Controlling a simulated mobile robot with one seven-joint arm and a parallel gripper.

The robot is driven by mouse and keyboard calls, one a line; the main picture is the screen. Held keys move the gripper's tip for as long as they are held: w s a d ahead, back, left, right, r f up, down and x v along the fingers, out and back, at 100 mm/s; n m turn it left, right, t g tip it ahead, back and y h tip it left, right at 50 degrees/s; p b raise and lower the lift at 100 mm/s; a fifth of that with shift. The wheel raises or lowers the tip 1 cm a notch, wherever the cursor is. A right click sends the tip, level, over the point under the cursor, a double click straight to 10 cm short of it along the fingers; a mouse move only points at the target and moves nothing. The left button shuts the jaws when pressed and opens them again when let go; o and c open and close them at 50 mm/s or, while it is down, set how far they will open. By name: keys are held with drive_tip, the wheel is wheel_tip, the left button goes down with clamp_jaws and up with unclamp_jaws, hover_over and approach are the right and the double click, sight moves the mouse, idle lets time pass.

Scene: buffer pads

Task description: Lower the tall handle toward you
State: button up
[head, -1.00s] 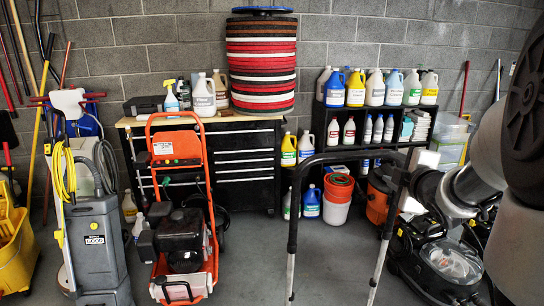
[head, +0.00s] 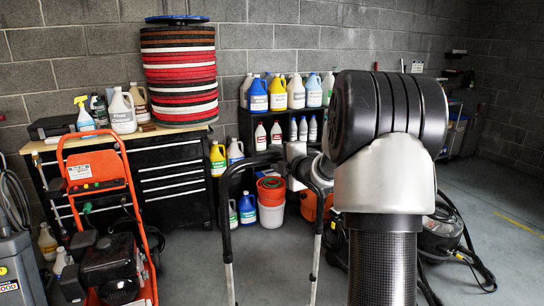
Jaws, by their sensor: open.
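The tall handle (head: 228,210) is an upside-down U with a black grip bar on top and silver legs, standing upright in the middle of the head view. Its lower end is cut off by the bottom edge. My gripper (head: 297,152) is at the handle's top right corner, with its pale finger part overlapping the black bar. The jaws are open; whether they straddle or touch the bar cannot be told. My arm covers the area just right of the handle.
An orange pressure washer (head: 110,220) stands at left, before a black tool cabinet (head: 172,180). A shelf of bottles (head: 247,125) and an orange-and-white bucket (head: 271,215) are behind the handle. A floor machine (head: 445,240) stands at right. Bare floor (head: 500,205) lies at far right.

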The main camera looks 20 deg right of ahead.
drive_tip(key=shift+w+a+f, duration=0.1)
drive_tip(key=shift+w+f, duration=0.1)
drive_tip(key=shift+w, duration=0.65)
drive_tip(key=shift+w+f, duration=0.15)
drive_tip(key=shift+w, duration=0.65)
clamp_jaws()
